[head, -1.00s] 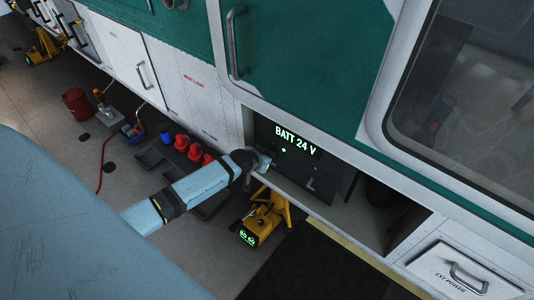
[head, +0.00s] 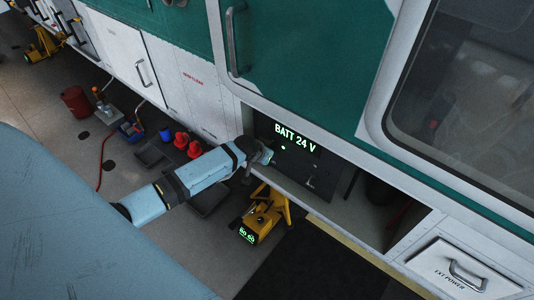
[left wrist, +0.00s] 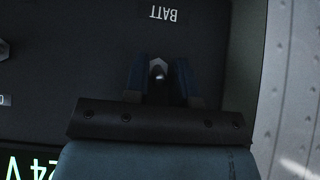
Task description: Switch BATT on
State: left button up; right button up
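The dark battery panel (head: 300,148) sits in an open bay in the helicopter's side, with a lit "BATT 24 V" sign and a small green light. My left gripper (head: 267,157) is at the panel's left part and hides what is behind it. In the left wrist view the panel appears upside down, with a "BATT" label (left wrist: 163,14). There a small metal toggle switch (left wrist: 157,68) shows between the two fingers of the left gripper (left wrist: 160,75). The fingers look apart, with a gap on each side of the switch. My right gripper is not in view.
The bay's lower sill (head: 306,197) runs below the panel. A large green door (head: 305,60) is above it. A yellow jack (head: 263,215) stands below on the floor.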

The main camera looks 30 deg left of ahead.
pick_arm(q)
jog(key=shift+o, duration=1.1)
jog(key=b+v, duration=0.1)
jog(key=v, duration=1.2)
jog(key=shift+s+r, duration=0.2)
jog(key=shift+r, duration=0.1)
jog(key=s+d+f+m+t+h, duration=0.1)
jog(key=s+d+f, duration=0.4)
jog(key=s+d, duration=0.3)
jog(key=s+d+f+m+t+h, duration=0.1)
jog(key=s+d+f+t, duration=0.1)
jog(key=s+d+f, duration=0.3)
jog(key=s+d, duration=0.4)
jog(key=s, duration=0.2)
jog(key=shift+f, duration=0.2)
